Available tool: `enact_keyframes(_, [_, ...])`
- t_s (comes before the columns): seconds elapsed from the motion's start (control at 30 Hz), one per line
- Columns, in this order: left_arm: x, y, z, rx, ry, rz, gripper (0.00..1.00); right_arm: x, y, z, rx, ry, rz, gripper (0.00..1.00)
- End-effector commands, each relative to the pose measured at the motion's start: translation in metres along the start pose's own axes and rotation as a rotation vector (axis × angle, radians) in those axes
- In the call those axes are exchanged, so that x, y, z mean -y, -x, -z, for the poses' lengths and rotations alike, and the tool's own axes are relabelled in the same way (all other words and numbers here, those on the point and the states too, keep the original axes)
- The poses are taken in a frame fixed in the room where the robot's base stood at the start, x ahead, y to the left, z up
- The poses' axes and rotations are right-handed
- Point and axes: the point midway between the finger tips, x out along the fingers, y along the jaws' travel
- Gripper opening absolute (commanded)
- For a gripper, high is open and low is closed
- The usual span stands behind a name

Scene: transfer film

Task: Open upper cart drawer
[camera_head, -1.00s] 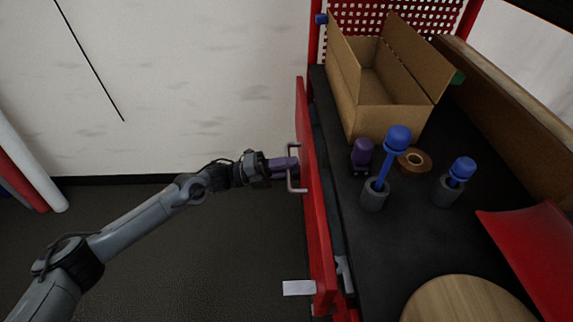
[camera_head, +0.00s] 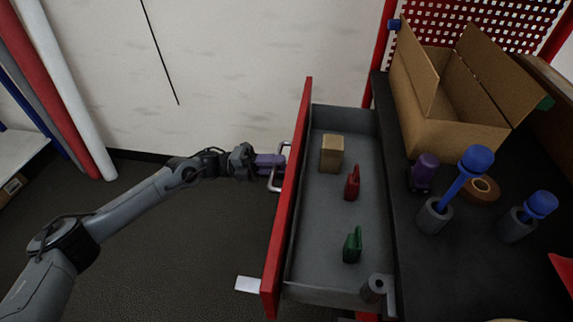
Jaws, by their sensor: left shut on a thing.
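The upper cart drawer (camera_head: 326,226) is pulled well out of the cart, to the left of the black cart top. Its red front (camera_head: 289,200) faces left and carries a metal handle (camera_head: 282,168). My left gripper (camera_head: 274,163) is shut on the handle, its purple fingers at the bar. Inside the grey drawer lie a tan box (camera_head: 332,154), a red item (camera_head: 352,184) and a green item (camera_head: 352,246). My right gripper is not in view.
The black cart top (camera_head: 452,275) holds an open cardboard box (camera_head: 458,136), a purple object (camera_head: 424,173), a tape roll (camera_head: 484,190) and blue-topped tools in grey holders (camera_head: 434,217). Dark floor (camera_head: 190,270) is free left of the drawer. Red and white poles (camera_head: 65,90) stand far left.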

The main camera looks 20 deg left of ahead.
Motion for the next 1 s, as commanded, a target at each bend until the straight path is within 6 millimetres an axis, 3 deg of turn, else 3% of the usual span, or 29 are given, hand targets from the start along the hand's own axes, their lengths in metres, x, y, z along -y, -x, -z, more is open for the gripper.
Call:
enact_keyframes(0.53, [0.0011,0.0073,-0.0002,0.001,0.0,-0.001,0.0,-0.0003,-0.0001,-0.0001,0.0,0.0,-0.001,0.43])
enact_keyframes(0.57, [0.0011,0.0073,-0.0002,0.001,0.0,-0.001,0.22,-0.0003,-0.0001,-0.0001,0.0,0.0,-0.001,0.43])
enact_keyframes(0.63, [0.0011,0.0073,-0.0002,0.001,0.0,-0.001,0.33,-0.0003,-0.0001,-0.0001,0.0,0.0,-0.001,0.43])
enact_keyframes(1.0, [0.0015,0.0094,-0.0002,0.001,0.0,-0.001,0.35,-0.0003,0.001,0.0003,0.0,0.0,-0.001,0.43])
